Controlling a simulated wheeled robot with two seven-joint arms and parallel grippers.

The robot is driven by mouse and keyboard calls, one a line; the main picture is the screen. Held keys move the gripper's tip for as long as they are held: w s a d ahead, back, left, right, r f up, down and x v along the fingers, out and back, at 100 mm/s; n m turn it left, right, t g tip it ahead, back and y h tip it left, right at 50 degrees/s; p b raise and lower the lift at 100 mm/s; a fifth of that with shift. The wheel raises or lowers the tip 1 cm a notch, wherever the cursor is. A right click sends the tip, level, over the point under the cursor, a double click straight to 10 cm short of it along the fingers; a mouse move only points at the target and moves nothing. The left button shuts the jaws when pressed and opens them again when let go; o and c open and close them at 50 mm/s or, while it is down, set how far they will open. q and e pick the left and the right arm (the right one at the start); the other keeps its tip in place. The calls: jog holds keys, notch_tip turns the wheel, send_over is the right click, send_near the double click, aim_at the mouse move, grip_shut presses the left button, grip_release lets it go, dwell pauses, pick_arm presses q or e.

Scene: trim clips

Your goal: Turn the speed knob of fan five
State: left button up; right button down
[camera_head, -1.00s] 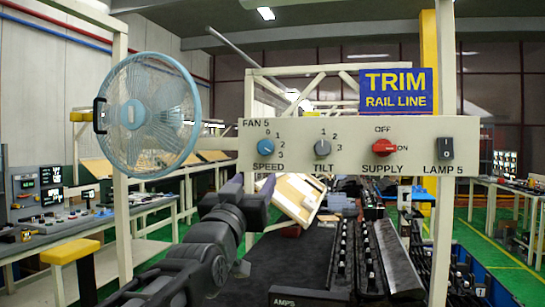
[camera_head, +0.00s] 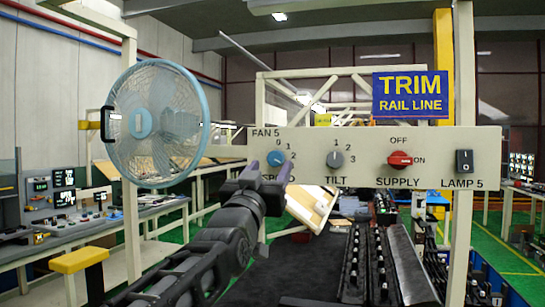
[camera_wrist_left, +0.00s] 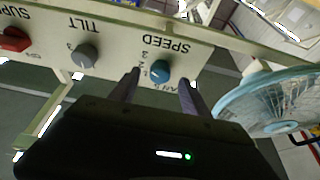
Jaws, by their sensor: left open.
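The blue speed knob (camera_head: 276,158) sits at the left end of the white panel (camera_head: 360,141), under the label FAN 5. My left gripper (camera_head: 266,172) is open just in front of and below the knob and covers part of the word SPEED. In the left wrist view, the speed knob (camera_wrist_left: 160,71) shows between the two spread fingers (camera_wrist_left: 160,88), and neither finger is seen to touch it. The fan (camera_head: 155,122) with its pale blue ring stands left of the panel. My right gripper is not in view.
Right of the speed knob are the grey tilt knob (camera_head: 335,159), the red supply knob (camera_head: 400,159) and the black lamp switch (camera_head: 464,161). A dark bench with rails (camera_head: 372,262) lies below the panel. Open air lies in front of the panel's right half.

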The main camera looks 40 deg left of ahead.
aim_at(276, 158)
pick_arm(q)
jog(key=shift+p+x, duration=0.5)
jog(key=shift+x, duration=0.85)
grip_shut()
